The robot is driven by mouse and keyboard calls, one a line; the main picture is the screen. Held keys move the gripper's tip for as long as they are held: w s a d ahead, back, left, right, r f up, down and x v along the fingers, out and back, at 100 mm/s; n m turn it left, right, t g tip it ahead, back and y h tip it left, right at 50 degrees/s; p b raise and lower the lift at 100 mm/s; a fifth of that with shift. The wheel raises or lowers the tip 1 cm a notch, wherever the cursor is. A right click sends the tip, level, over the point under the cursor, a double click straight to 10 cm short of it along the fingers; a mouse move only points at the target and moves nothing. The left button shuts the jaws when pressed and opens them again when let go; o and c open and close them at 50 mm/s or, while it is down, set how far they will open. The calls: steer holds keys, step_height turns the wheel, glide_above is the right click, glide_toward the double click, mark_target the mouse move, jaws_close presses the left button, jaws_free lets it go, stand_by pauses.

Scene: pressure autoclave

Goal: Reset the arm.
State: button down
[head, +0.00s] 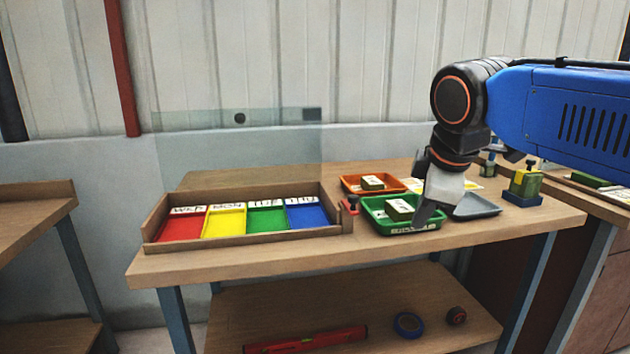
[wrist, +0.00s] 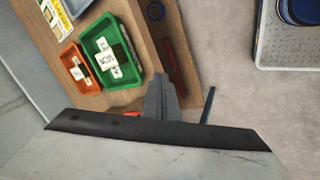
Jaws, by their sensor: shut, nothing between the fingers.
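My blue arm reaches in from the right in the head view. My gripper (head: 428,212) points down, shut and empty, in front of the right part of the green tray (head: 375,224). In the wrist view my gripper (wrist: 160,80) shows as grey fingers together, near the table's edge. The green tray, also in the wrist view (wrist: 122,82), holds a small labelled block (head: 398,208). I cannot tell whether the fingers touch the tray.
An orange tray (head: 352,184) with a block stands behind the green one. A grey tray (head: 476,208) lies to the right. A wooden box (head: 250,250) with red, yellow, green and blue compartments stands left, a clear panel (head: 240,150) behind it. The lower shelf holds a red level (head: 305,341).

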steer(key=s+d+f+m, duration=0.4)
steer(key=s+f+m, duration=0.3)
steer(key=f, duration=0.4)
steer(key=s+d+f+m, duration=0.5)
steer(key=s+f+m, duration=0.2)
steer(key=f, duration=0.4)
steer(key=shift+s+d+g, duration=0.2)
steer(key=shift+s+g, duration=0.2)
steer(key=shift+s, duration=0.15)
